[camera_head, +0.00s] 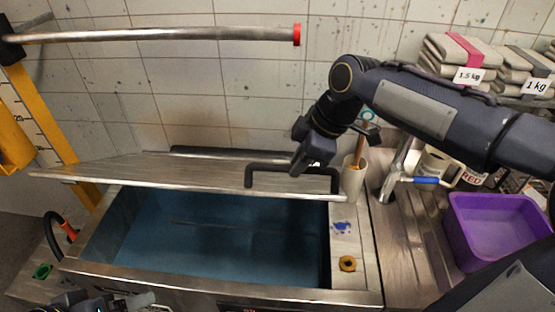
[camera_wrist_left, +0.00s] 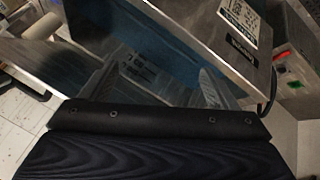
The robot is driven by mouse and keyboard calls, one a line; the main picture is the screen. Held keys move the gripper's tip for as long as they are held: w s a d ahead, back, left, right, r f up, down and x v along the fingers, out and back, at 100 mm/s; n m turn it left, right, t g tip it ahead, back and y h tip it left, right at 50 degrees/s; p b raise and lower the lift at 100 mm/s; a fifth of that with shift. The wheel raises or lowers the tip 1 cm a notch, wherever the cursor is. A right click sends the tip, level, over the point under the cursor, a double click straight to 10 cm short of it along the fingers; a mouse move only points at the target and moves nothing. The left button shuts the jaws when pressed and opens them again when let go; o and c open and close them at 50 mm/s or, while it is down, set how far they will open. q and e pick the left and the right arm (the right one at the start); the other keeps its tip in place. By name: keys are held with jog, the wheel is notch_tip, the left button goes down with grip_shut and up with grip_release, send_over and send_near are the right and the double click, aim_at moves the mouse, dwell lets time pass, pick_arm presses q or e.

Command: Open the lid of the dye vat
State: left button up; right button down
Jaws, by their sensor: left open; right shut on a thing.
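The steel dye vat (camera_head: 220,283) stands in the lower left of the head view, its mouth uncovered and blue liquid (camera_head: 200,235) showing inside. Its steel lid (camera_head: 130,176) is raised and tilted at the back of the vat. The lid's black bar handle (camera_head: 318,171) is at the lid's right part. My right gripper (camera_head: 301,168) is shut on this handle; its fingertips are partly hard to make out. My left gripper (camera_head: 112,302) is low at the vat's front left. In the left wrist view it (camera_wrist_left: 156,88) is open and empty, close to the steel vat.
A purple tub (camera_head: 495,230) and a blue-handled tap (camera_head: 425,180) are to the right. A cup with a wooden-handled tool (camera_head: 353,178) stands beside the lid. Folded cloth stacks (camera_head: 460,55) lie upper right. A red-capped steel bar (camera_head: 160,34) spans above the vat.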

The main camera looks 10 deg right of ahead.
pick_arm(q)
jog(key=c, duration=0.7)
jog(key=shift+s+d+f+n+g+h, duration=0.15)
jog(key=shift+d+f+n+g+h, duration=0.25)
jog(key=shift+f+n+g, duration=0.1)
jog(key=c, duration=0.5)
jog(key=d+n+h, duration=0.1)
jog(key=d+n+g+h, duration=0.1)
jog(key=n+h, duration=0.1)
jog(key=d+n+g+h, duration=0.1)
jog(key=n+h, duration=0.1)
jog(key=shift+w+d+f, duration=0.1)
jog(key=shift+w+d, duration=0.1)
jog(key=shift+w, duration=0.1)
grip_shut()
jog(key=w+a+r+n+t+h, duration=0.1)
jog(key=w+a+n+t+h, duration=0.2)
jog(key=w+a+n+t, duration=1.1)
jog(key=a+f+n+t+y, duration=0.25)
jog(key=a+n+y, duration=0.3)
jog(key=n, duration=0.55)
jog(key=r+x, duration=0.1)
jog(key=x, duration=1.1)
jog(key=shift+a+r+y, duration=0.2)
jog(key=shift+y, duration=0.25)
